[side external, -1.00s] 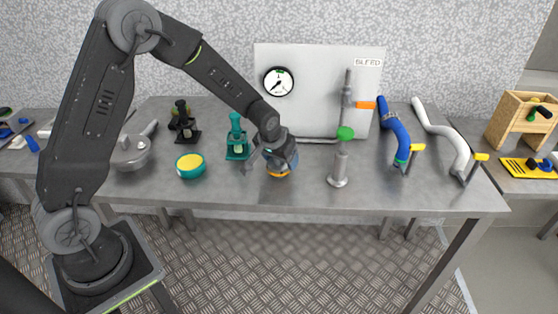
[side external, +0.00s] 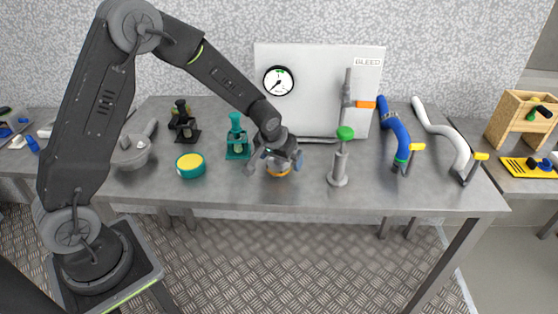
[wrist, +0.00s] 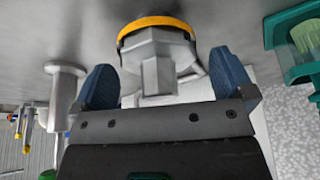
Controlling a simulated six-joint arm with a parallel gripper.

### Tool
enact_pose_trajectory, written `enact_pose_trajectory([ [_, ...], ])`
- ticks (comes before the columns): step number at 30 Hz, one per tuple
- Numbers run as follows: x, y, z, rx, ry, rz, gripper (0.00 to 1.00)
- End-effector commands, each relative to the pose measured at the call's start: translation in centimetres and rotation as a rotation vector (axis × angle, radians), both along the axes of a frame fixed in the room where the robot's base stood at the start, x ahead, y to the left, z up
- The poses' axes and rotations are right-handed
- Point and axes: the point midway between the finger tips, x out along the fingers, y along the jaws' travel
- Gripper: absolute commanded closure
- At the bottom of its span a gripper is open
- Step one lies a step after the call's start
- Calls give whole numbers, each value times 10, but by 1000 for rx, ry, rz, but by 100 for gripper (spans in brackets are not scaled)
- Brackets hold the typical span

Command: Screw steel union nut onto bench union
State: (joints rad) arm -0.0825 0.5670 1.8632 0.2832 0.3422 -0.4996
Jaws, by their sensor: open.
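My gripper (side external: 276,160) points down over the bench, its blue-tipped fingers spread wide. In the wrist view (wrist: 166,80) the two blue fingers stand on either side of a grey, many-sided metal piece with a yellow-orange ring, which looks like the steel union nut (wrist: 155,48). Gaps show between the fingers and this piece. In the side view only its orange lower edge (side external: 278,173) shows clearly; the gripper hides the rest. An upright grey post with a green top (side external: 340,165) stands to the right; I cannot tell whether it is the bench union.
A white panel with a gauge (side external: 278,82) stands behind. A teal stand (side external: 237,140) and a teal-yellow tin (side external: 190,166) are left of my gripper. Blue (side external: 393,128) and white (side external: 440,130) hoses lie right. The bench front is clear.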

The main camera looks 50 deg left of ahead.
Motion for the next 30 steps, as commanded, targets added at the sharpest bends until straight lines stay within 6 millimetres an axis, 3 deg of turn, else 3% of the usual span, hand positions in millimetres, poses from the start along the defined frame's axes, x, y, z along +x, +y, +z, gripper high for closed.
enact_pose_trajectory([
  [15,-1,3,0,2,-1,429,0],
  [23,-1,3,0,2,-1,454,0],
  [30,-1,3,0,1,-1,453,23],
])
